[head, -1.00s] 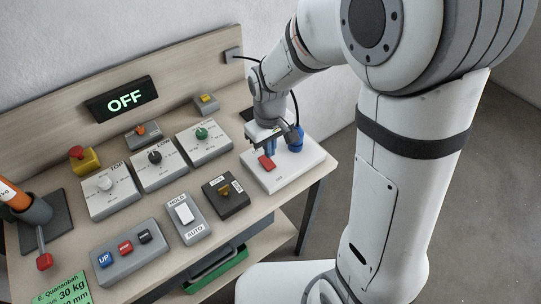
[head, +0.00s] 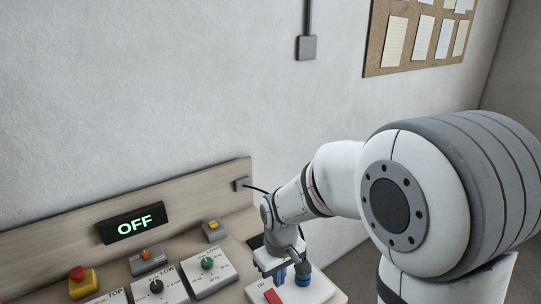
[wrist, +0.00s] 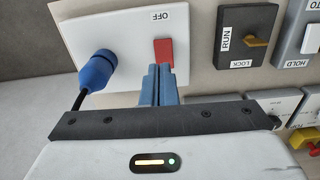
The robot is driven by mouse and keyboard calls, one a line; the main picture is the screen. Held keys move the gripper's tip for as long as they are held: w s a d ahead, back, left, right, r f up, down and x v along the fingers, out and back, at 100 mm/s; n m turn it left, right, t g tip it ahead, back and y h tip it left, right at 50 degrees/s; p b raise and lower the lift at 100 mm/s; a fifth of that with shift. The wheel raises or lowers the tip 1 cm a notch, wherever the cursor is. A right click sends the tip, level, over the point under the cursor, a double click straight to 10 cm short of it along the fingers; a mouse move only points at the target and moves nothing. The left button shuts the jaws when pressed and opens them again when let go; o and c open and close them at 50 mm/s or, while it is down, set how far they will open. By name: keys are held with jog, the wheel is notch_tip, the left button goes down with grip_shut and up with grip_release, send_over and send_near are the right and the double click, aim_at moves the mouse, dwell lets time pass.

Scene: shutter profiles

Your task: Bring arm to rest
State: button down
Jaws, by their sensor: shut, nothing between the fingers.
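My gripper (head: 283,275) is shut and empty, pointing down over the white switch box (head: 322,290) at the right end of the bench. In the wrist view, my blue fingertips (wrist: 160,72) lie together just beside the red rocker switch (wrist: 163,52), near the OFF label. I cannot tell whether they touch it. The red switch also shows in the head view (head: 271,297). A blue plug (wrist: 97,70) with a black cable sits in the same white box, beside my fingers. My arm is bent and reaches down to the bench.
A display (head: 132,223) on the wooden backboard reads OFF. A red and yellow emergency button (head: 80,281), a green-knob box (head: 210,274) and a black-knob box (head: 158,289) stand left of my gripper. A RUN/LOCK key switch (wrist: 245,38) is close by.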

jog(key=s+d+r+m+t, duration=0.3)
jog(key=s+d+r+m, duration=0.3)
jog(key=s+d+r, duration=0.5)
jog(key=shift+s+d+r+m, duration=0.3)
jog(key=shift+s+d+r, duration=0.1)
jog(key=shift+s+d, duration=0.45)
